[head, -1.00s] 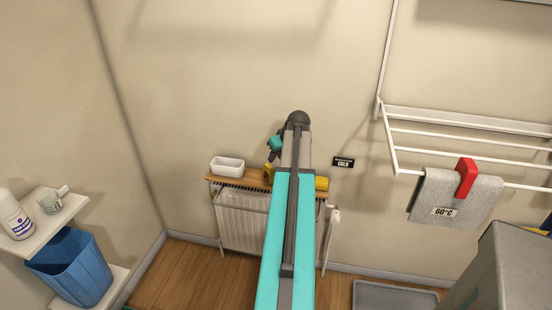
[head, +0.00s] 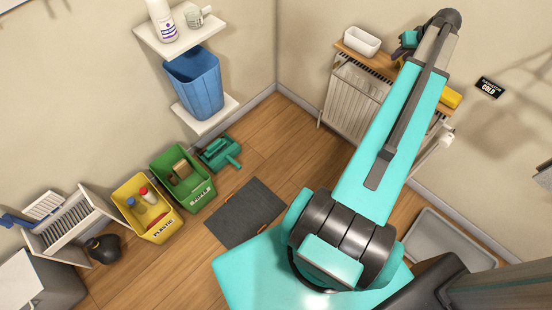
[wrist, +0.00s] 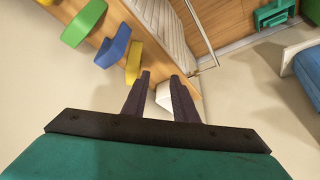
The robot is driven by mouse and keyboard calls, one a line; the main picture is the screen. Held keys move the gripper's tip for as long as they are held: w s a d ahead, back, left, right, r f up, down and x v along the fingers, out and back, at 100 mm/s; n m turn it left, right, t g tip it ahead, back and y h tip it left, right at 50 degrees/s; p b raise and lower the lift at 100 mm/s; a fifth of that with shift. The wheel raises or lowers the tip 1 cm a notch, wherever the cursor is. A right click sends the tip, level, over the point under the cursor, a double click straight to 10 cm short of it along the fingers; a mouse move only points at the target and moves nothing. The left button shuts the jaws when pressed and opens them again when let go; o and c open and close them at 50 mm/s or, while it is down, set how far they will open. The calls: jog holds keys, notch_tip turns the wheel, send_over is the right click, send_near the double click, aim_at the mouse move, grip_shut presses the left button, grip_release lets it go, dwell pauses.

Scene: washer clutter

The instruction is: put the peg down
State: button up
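A green peg-like block (wrist: 84,23), a blue one (wrist: 114,46) and a yellow one (wrist: 133,62) sit in a row along the wooden shelf in the wrist view. I cannot tell which one the task means. My gripper (wrist: 161,76) has its two dark fingers apart, with no peg seen between them. A white tub (wrist: 164,98) shows in the gap, beyond the fingers. The yellow block is just left of the left finger. In the head view my arm hides much of the shelf, and the gripper's fingers cannot be made out.
The wooden shelf (head: 381,61) tops a white radiator (head: 355,98), with the white tub (head: 362,41) at its left end. A blue basket (head: 195,84) stands on a wall shelf. Yellow (head: 146,208) and green (head: 182,178) bins line the floor. A grey mat (head: 240,212) lies on open floor.

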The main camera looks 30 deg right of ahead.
jog(key=w+a+f+n+g+y, duration=0.15)
jog(key=w+a+f, duration=0.25)
jog(key=a+f, duration=0.8)
jog(key=w+a+f+g+y, duration=0.2)
jog(key=w+a+f, duration=0.2)
jog(key=a+f, duration=0.85)
jog(key=s+a+f+n+g, duration=0.1)
jog(key=s+a+f, duration=0.1)
jog(key=a, duration=0.5)
jog(key=s+a+f+g, duration=0.1)
jog(key=s+a+f, duration=0.15)
jog(key=a, duration=0.55)
jog(key=s+a+f+n+g, duration=0.1)
jog(key=a+f, duration=0.2)
jog(key=a, duration=0.4)
jog(key=s+a+f+n+g, duration=0.1)
jog(key=s+a+f, duration=0.3)
jog(key=s+a, duration=0.4)
jog(key=s+a+f+g+h, duration=0.1)
jog(key=s+a+f+g, duration=0.2)
jog(key=s+a, duration=0.4)
jog(key=s+f, duration=0.1)
jog(key=s, duration=0.3)
jog(key=shift+s+a+n, duration=0.25)
jog(key=shift+a+n, duration=0.1)
jog(key=shift+a, duration=0.05)
jog(key=shift+s+g, duration=0.15)
jog(key=shift+g, duration=0.1)
